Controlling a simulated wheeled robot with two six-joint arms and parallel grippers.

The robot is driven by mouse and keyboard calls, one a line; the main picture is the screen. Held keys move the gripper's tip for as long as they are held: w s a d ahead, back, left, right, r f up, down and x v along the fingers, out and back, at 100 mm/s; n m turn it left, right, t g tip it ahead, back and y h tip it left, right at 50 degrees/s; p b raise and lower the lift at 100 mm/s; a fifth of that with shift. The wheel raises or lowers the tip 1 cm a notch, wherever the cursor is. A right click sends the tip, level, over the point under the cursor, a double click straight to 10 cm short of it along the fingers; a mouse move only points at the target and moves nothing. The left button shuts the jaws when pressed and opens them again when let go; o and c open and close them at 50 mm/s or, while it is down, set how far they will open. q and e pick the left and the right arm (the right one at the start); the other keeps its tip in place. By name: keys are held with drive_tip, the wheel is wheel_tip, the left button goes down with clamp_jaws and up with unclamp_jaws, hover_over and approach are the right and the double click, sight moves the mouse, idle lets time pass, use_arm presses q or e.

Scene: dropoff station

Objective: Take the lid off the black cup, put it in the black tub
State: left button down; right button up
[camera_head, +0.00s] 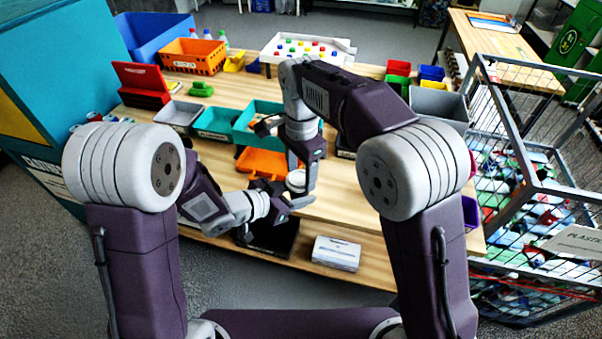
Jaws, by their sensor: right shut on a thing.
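My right gripper (297,172) reaches down over the middle of the table. It is shut on a small pale round thing (297,182), which looks like a lid. My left gripper (290,203) comes in low from the left, just below that pale thing, near the table's front edge. Whether its fingers are open is too small to tell. I cannot make out the black cup; the grippers may hide it. A dark container with a white label (345,150), partly behind my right arm, may be the black tub, but I cannot be sure.
A grey bin (440,105) stands at right. A wire cage (540,160) stands beside the table's right end. The front right tabletop is clear.

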drive_tip(key=shift+r, duration=0.5)
drive_tip(key=shift+r, duration=0.1)
